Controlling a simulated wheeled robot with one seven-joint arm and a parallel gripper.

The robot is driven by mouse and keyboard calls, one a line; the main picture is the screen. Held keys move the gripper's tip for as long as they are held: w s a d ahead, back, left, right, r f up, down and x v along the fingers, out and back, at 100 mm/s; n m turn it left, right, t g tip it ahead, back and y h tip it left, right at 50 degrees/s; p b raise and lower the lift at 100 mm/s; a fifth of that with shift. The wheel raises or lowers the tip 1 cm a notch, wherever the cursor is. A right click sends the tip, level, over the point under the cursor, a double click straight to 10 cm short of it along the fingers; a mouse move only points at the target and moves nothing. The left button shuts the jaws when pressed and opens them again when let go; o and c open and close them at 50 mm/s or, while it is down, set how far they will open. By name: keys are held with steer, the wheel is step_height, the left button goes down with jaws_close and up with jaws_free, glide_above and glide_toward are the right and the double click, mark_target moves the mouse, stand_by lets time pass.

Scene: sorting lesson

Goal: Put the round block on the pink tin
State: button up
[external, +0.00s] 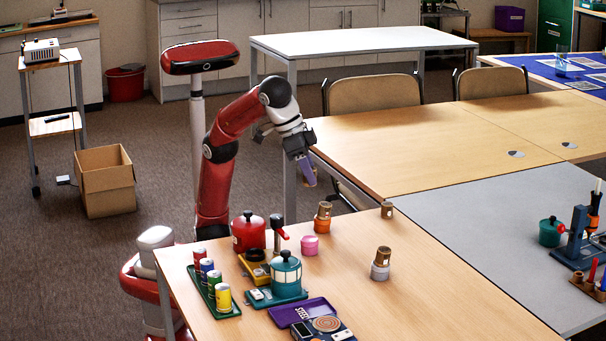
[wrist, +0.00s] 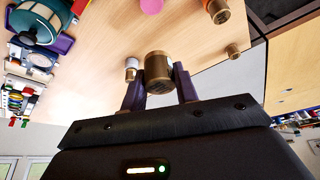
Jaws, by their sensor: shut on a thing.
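My gripper (wrist: 159,82) is shut on a brown-gold round block (wrist: 158,66), held between its two purple fingers in the wrist view. In the external view my gripper (external: 306,172) hangs in the air beyond the table's far edge, and I cannot make out the block there. The pink tin (external: 309,246) stands on the near table with a bare top. It also shows at the top edge of the wrist view (wrist: 151,5), apart from the held block.
An orange tin (external: 322,225) and a white tin (external: 380,272) each carry a brown block. Another brown block (external: 387,210) stands alone near the table's far edge. A red pot (external: 248,233), a teal pot (external: 286,272) and a purple tray (external: 302,310) crowd the left. The table's right part is clear.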

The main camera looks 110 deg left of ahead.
mark_target(315, 239)
step_height(315, 239, down, 14)
steer(key=b, duration=0.6)
steer(key=shift+f, duration=0.2)
steer(key=shift+f, duration=0.1)
steer(key=o, duration=0.9)
steer(key=shift+o, duration=0.2)
